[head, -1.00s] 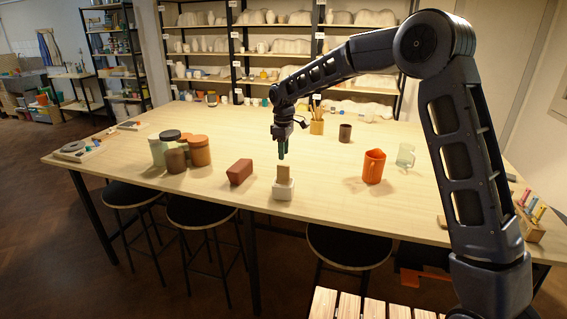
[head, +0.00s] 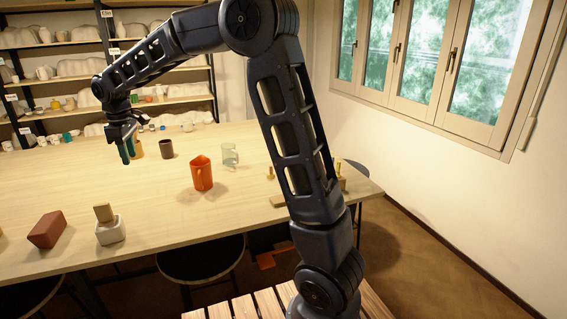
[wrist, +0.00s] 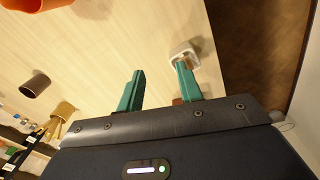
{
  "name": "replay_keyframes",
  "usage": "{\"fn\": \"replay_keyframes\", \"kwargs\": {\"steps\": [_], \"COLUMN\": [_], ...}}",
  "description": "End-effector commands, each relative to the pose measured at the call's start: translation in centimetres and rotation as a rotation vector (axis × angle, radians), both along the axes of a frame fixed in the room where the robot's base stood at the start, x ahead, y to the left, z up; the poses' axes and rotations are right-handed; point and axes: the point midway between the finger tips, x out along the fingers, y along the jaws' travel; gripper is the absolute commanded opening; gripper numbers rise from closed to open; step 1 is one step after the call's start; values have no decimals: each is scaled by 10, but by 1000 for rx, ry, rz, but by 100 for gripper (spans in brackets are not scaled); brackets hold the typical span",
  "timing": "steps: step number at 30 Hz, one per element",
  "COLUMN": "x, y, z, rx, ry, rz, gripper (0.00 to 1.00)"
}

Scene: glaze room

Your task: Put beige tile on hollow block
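The white hollow block (head: 111,233) stands near the table's front edge in the head view. The beige tile (head: 104,212) stands upright in or on its top, slightly tilted in the picture; how deep it sits I cannot tell. In the wrist view the hollow block (wrist: 183,49) is just beyond the right fingertip, and the finger partly covers the tile. My gripper (head: 127,153) is above the table, behind the block and higher, apart from both. Its green fingers (wrist: 160,72) are spread with nothing between them.
A red-brown brick (head: 47,230) lies left of the block. An orange pitcher (head: 202,174), a dark cup (head: 166,149) and a clear glass cup (head: 230,154) stand further right. Stools are under the front edge. The table (head: 150,195) is clear between block and pitcher.

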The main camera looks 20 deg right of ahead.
Motion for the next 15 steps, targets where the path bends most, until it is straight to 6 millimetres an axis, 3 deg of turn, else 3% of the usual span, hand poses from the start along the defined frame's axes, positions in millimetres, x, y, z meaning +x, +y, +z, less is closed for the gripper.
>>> {"fn": "replay_keyframes", "kwargs": {"steps": [1,3,8,15], "x": [-1,-5,-18,-54], "y": [-25,-55,-124,-220], "z": [11,22,43,61], "rx": [7,16,37,77], "ry": [-13,-30,-63,-113], "rz": [-47,-112,-261,-487], "gripper": [36,36,36,36]}}
